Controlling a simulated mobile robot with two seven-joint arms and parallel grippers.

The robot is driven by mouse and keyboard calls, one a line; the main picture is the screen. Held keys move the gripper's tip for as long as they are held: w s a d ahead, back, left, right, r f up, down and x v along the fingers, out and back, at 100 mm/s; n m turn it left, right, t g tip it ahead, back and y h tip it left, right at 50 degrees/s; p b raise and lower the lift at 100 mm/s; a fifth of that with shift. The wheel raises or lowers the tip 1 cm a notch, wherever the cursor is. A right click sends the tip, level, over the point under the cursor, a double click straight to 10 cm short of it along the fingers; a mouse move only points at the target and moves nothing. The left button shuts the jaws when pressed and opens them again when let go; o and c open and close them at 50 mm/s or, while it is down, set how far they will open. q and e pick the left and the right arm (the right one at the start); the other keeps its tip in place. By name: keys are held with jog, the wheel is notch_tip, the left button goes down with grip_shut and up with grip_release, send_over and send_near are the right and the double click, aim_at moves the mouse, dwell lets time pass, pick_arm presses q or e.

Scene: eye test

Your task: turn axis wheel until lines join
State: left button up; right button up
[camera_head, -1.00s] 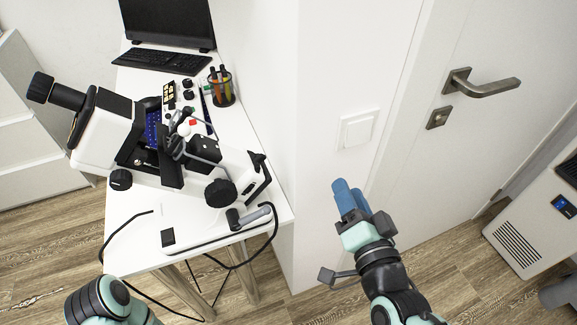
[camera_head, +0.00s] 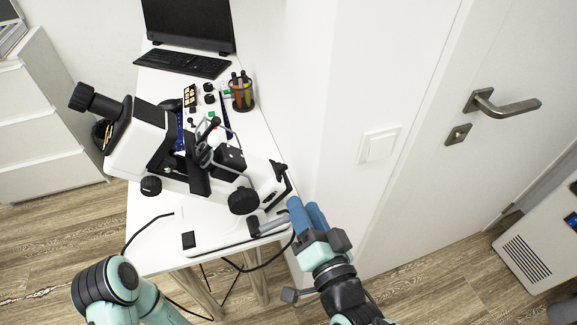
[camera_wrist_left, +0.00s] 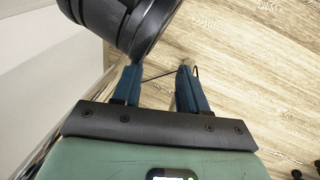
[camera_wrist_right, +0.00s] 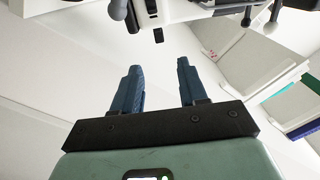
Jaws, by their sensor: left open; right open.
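A white and black optical instrument (camera_head: 142,140) with an eyepiece tube (camera_head: 97,101) stands on the white table. A large black knob (camera_head: 243,200) is on its near side, and a smaller black knob (camera_head: 151,186) is further left. I cannot tell which is the axis wheel, and no lines are visible. My right gripper (camera_head: 308,210) is open and empty, to the right of the large knob and apart from it; its open fingers also show in the right wrist view (camera_wrist_right: 158,68). My left gripper (camera_wrist_left: 160,72) is open and empty, seen only in its wrist view.
A cable (camera_head: 263,267) hangs off the table's front. A keyboard (camera_head: 182,63), screen (camera_head: 188,22) and pen cup (camera_head: 242,93) stand at the back. A wall with a switch (camera_head: 378,145) and a door (camera_head: 510,60) are on the right. Drawers (camera_head: 45,135) stand left.

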aim_at(286, 168)
jog(key=p+x, duration=0.2)
jog(key=x, duration=0.7)
jog(key=shift+f+p, duration=0.15)
jog(key=shift+p, duration=0.15)
pick_arm(q)
jog(key=shift+g+h, duration=0.3)
jog(key=shift+g, duration=0.1)
jog(key=shift+s+d+r, duration=0.35)
jog(key=shift+s+r, duration=0.05)
jog(key=shift+r, duration=0.3)
jog(key=shift+s+d+r, duration=0.4)
jog(key=shift+s+r, duration=0.05)
jog(key=shift+r, duration=0.2)
jog(key=shift+s+d+r, duration=0.35)
jog(key=shift+s+r, duration=0.05)
jog(key=shift+r, duration=0.3)
pick_arm(e)
jog(key=shift+w+a, duration=0.15)
jog(key=shift+w, duration=0.35)
grip_shut()
